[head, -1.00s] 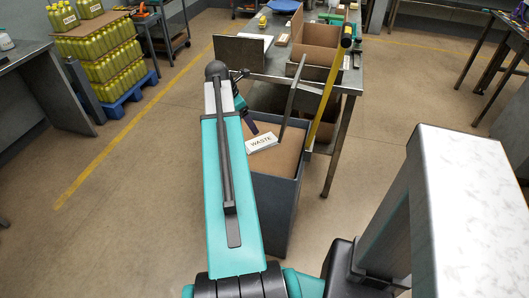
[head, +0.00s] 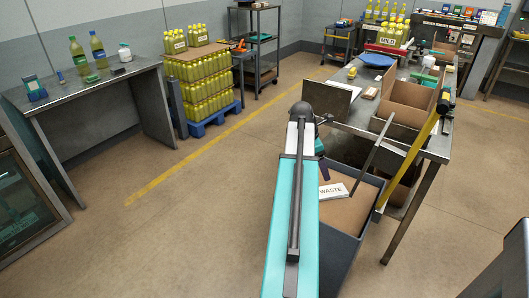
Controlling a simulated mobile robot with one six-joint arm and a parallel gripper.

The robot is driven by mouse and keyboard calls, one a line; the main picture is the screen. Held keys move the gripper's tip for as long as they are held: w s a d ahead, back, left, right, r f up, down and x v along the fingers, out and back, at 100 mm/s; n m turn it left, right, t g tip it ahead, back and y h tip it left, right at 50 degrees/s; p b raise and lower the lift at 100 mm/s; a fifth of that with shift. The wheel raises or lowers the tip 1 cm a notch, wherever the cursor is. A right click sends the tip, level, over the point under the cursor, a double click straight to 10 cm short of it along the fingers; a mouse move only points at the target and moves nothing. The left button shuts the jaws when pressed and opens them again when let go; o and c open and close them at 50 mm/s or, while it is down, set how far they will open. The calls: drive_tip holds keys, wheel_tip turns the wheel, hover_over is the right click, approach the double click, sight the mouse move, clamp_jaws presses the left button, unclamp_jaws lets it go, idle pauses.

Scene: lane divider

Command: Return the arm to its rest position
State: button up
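My arm (head: 293,215), teal with a dark grey bar along its top, reaches forward from the bottom middle of the head view. Its far end is by the waste bin. Part of my gripper (head: 321,160) shows just right of the arm's dark end joint, above the bin's left edge. The arm hides most of it, and its fingers are too small and covered to read. I cannot see anything held in it.
A grey bin (head: 337,255) with cardboard and a WASTE label (head: 333,190) stands right of my arm, against a metal workbench (head: 436,146) with open cardboard boxes (head: 408,97). A bottle pallet (head: 213,115) and a side table (head: 92,82) stand left. The floor between is clear.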

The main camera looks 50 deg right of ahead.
drive_tip(key=w+a+f+m+t, duration=0.1)
drive_tip(key=w+a+f+m, duration=0.1)
drive_tip(key=w+a+f, duration=0.7)
drive_tip(key=w+a+f+m+t, duration=0.2)
drive_tip(key=w+a+f, duration=0.2)
drive_tip(key=w+a, duration=1)
drive_tip(key=w+a+f+m+y, duration=0.1)
drive_tip(key=a+f, duration=0.2)
drive_tip(key=a, duration=0.8)
drive_tip(key=w+a+f+m+y, duration=0.15)
drive_tip(key=a+f, duration=0.25)
drive_tip(key=a, duration=0.7)
drive_tip(key=w+a+f+m, duration=0.2)
drive_tip(key=a+f, duration=0.1)
drive_tip(key=a, duration=0.8)
drive_tip(key=s+a+f, duration=0.2)
drive_tip(key=a, duration=0.5)
drive_tip(key=s+f+g, duration=0.2)
drive_tip(key=s+f, duration=0.7)
drive_tip(key=s, duration=0.3)
drive_tip(key=s+f+g, duration=0.3)
drive_tip(key=s+f, duration=0.6)
drive_tip(key=s, duration=0.4)
drive_tip(key=shift+s+f+m+y, duration=0.25)
drive_tip(key=shift+s+m+y, duration=0.05)
drive_tip(key=shift+m+y, duration=0.15)
drive_tip(key=shift+d, duration=0.1)
